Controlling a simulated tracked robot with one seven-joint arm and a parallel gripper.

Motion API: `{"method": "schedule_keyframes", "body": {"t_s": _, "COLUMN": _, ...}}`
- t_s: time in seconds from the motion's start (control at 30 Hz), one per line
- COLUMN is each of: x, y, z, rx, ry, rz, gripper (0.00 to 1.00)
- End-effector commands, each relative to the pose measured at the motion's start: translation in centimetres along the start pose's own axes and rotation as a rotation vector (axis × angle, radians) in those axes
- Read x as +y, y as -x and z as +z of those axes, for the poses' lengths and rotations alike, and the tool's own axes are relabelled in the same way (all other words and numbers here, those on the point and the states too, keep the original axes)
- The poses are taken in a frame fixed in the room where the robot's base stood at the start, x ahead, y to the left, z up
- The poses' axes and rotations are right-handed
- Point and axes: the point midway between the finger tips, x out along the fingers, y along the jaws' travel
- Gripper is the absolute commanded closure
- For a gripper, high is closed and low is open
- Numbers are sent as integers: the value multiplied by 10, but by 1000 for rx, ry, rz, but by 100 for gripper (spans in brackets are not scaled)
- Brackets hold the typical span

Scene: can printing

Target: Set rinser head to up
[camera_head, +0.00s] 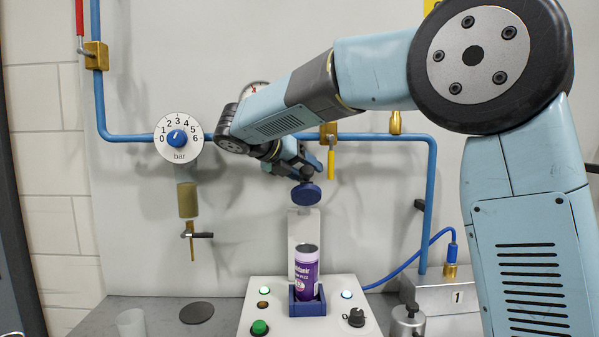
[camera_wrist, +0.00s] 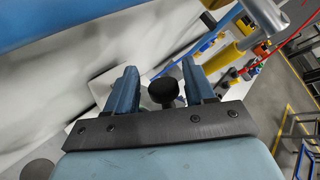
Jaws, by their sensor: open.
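The likely rinser head is a dark blue disc (camera_head: 306,196), held above a purple and white can (camera_head: 306,270). A clear gap separates the disc from the can. The can stands upright in a blue holder (camera_head: 305,304). My gripper (camera_head: 312,163) is just above the disc, partly hidden by its own links. In the wrist view my gripper (camera_wrist: 156,85) is open, with its two blue fingers apart. A black round-topped knob (camera_wrist: 164,90) shows between them. I cannot tell whether they touch it.
A control panel (camera_head: 258,290) with a green button and a black selector knob (camera_head: 356,317) surrounds the holder. A pressure dial (camera_head: 179,138) and blue pipes run along the wall. A yellow valve handle (camera_head: 331,172) hangs close to my gripper's right.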

Motion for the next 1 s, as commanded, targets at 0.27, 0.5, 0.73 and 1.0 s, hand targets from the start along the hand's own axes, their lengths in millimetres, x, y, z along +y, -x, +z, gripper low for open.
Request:
{"method": "schedule_keyframes", "body": {"t_s": 0.27, "x": 1, "y": 41, "z": 0, "rx": -2, "ry": 1, "rz": 4, "gripper": 46}}
{"method": "schedule_keyframes", "body": {"t_s": 0.5, "x": 1, "y": 89, "z": -1, "rx": -1, "ry": 1, "rz": 4, "gripper": 46}}
{"method": "schedule_keyframes", "body": {"t_s": 0.73, "x": 2, "y": 123, "z": -2, "rx": -1, "ry": 1, "rz": 4, "gripper": 46}}
{"method": "schedule_keyframes", "body": {"t_s": 1.0, "x": 1, "y": 136, "z": -2, "rx": -1, "ry": 1, "rz": 3, "gripper": 46}}
